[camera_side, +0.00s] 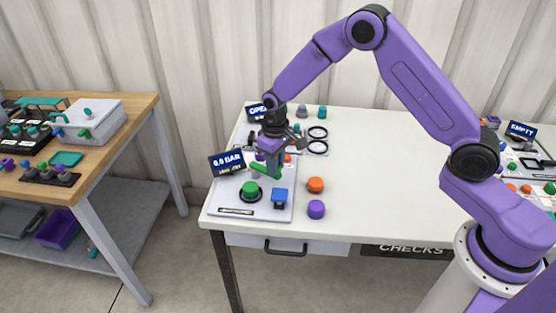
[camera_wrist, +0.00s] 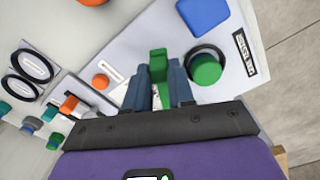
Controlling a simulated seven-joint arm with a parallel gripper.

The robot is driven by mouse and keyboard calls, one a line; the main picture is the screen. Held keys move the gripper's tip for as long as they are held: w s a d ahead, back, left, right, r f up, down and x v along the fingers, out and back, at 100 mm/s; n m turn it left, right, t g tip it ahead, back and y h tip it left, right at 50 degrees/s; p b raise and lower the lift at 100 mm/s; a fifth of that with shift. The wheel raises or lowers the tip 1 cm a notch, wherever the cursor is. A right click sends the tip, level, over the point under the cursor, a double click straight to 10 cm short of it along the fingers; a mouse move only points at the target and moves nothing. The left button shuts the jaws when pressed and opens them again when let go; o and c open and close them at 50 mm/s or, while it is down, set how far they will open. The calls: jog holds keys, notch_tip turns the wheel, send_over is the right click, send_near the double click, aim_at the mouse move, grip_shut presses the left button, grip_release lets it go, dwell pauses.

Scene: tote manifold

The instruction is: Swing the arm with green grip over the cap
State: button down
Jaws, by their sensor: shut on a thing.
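My gripper (camera_side: 272,174) points down over the pale panel (camera_side: 229,198) on the white table. It is shut on the green grip (camera_side: 259,168), which also shows between the two fingers (camera_wrist: 159,78) in the wrist view as a green piece (camera_wrist: 158,60). A round green cap (camera_side: 250,188) sits in a dark ring on the panel; in the wrist view it is right of the fingers (camera_wrist: 207,69). The grip stands beside the cap, apart from it in the wrist view. The arm that bears the grip is mostly hidden by my gripper.
A blue block (camera_side: 280,195) stands close to the cap. An orange knob (camera_side: 315,184) and a purple knob (camera_side: 316,209) lie on the table to the right. A "0.0 BAR" display (camera_side: 227,162) stands at the left. Black rings (camera_side: 317,133) lie behind. The table's right middle is clear.

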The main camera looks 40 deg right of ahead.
jog(key=a+m, duration=0.1)
jog(key=m, duration=0.1)
jog(key=a+m, duration=0.1)
jog(key=shift+s+a+m, duration=0.2)
jog(key=shift+a+m, duration=0.1)
jog(key=shift+m, duration=0.1)
jog(key=a+m, duration=0.1)
jog(key=m, duration=0.1)
jog(key=shift+w+a+m, duration=0.15)
jog(key=shift+a+m, duration=0.2)
jog(key=shift+m, duration=0.05)
jog(key=a+m, duration=0.2)
jog(key=m, duration=0.1)
jog(key=shift+w, duration=0.4)
jog(key=shift+w+a+m, duration=0.3)
jog(key=shift+a+m, duration=0.05)
jog(key=shift+m, duration=0.45)
jog(key=shift+w+a+m, duration=0.3)
jog(key=shift+m, duration=0.5)
jog(key=c, duration=1)
grip_release()
jog(key=shift+o, duration=0.2)
